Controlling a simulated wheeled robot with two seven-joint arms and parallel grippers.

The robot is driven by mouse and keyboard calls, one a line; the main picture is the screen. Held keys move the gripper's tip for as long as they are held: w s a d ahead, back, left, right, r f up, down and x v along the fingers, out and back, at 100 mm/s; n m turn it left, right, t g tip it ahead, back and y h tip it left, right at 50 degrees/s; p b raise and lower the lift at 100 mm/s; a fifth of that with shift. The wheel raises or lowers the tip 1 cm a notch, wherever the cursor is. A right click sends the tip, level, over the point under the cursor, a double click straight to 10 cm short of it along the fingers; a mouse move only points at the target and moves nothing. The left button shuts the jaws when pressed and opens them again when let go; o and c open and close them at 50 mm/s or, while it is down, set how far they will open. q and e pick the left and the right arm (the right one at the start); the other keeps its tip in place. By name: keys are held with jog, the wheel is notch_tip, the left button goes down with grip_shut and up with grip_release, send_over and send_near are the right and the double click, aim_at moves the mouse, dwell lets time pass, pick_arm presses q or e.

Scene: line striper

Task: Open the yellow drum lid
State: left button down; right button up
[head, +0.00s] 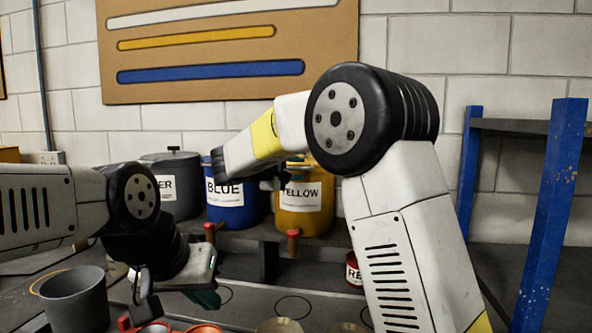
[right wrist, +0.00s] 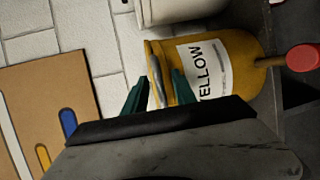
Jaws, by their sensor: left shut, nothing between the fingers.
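The yellow drum (head: 310,222) with a "YELLOW" label stands on the rear shelf in the head view, its upper left part hidden by my right arm. In the right wrist view the yellow drum (right wrist: 235,55) lies sideways in the picture, its top end toward the left, with a grey curved strip at that end. My right gripper (right wrist: 158,80) has its green fingers apart at the drum's top end; whether they touch it I cannot tell. My left gripper (head: 208,299) is shut and empty, low over the bench.
A blue drum (head: 225,212) and a grey lidded drum (head: 176,203) stand left of the yellow one. Red-tipped taps (head: 292,240) stick out in front. A grey bucket (head: 75,300) is at the lower left. A blue post (head: 553,210) stands at right.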

grip_shut()
dwell(1.3)
